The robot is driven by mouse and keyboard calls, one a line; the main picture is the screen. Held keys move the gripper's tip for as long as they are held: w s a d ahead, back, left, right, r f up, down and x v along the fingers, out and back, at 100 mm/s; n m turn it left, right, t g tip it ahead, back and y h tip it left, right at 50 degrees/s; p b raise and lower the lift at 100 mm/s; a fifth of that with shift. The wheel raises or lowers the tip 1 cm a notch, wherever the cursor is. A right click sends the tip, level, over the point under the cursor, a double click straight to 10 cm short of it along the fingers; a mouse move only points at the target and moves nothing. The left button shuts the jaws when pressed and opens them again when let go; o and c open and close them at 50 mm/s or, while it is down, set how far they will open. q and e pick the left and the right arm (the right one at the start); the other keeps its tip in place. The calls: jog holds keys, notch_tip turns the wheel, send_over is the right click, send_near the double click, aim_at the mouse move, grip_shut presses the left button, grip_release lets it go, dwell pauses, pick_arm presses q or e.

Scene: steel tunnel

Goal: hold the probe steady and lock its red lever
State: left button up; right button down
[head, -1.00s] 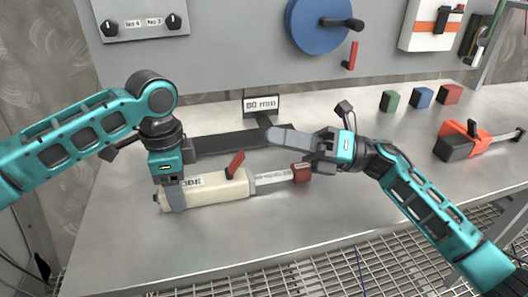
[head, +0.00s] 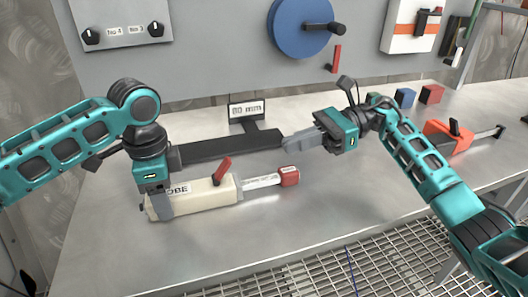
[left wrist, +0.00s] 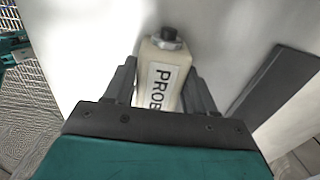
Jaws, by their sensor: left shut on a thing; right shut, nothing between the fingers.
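The probe is a cream block (head: 192,200) lying on the steel table, with a silver shaft (head: 262,182) and a red tip (head: 289,176) pointing right. Its red lever (head: 222,170) stands up from the top, slanting up to the right. My left gripper (head: 164,207) is shut on the rear part of the body. The left wrist view shows the label and black end cap of the probe (left wrist: 163,75) between the fingers. My right gripper (head: 288,144) is shut and empty, apart from the lever, above and behind the red tip.
A dark bar (head: 215,150) lies behind the probe, with a small sign (head: 246,109) beyond it. An orange and black tool (head: 447,135) and coloured blocks (head: 431,94) lie at right. The table front is clear; mesh flooring (head: 330,262) lies below.

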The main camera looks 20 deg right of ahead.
aim_at(231, 161)
jog(key=a, duration=0.3)
jog(key=a+f, duration=0.1)
jog(key=a, duration=0.5)
jog(key=shift+a+f, duration=0.25)
jog(key=shift+f, duration=0.1)
jog(key=shift+a+r+h, duration=0.3)
jog(key=shift+r+h, duration=0.2)
jog(key=shift+h, duration=0.3)
jog(key=shift+a+r+h, duration=0.15)
jog(key=shift+r+h, duration=0.05)
jog(key=shift+h, duration=0.1)
jog(key=a+r+h, duration=0.1)
jog(key=h, duration=0.1)
jog(key=shift+a+r+h, duration=0.2)
jog(key=shift+h, duration=0.2)
jog(key=a+h, duration=0.1)
jog(key=r+h, duration=0.1)
jog(key=shift+a+h, duration=0.35)
jog(key=shift+h, duration=0.05)
jog(key=shift+a+h, duration=0.85)
jog(key=shift+h, duration=0.35)
jog(key=shift+r, duration=0.15)
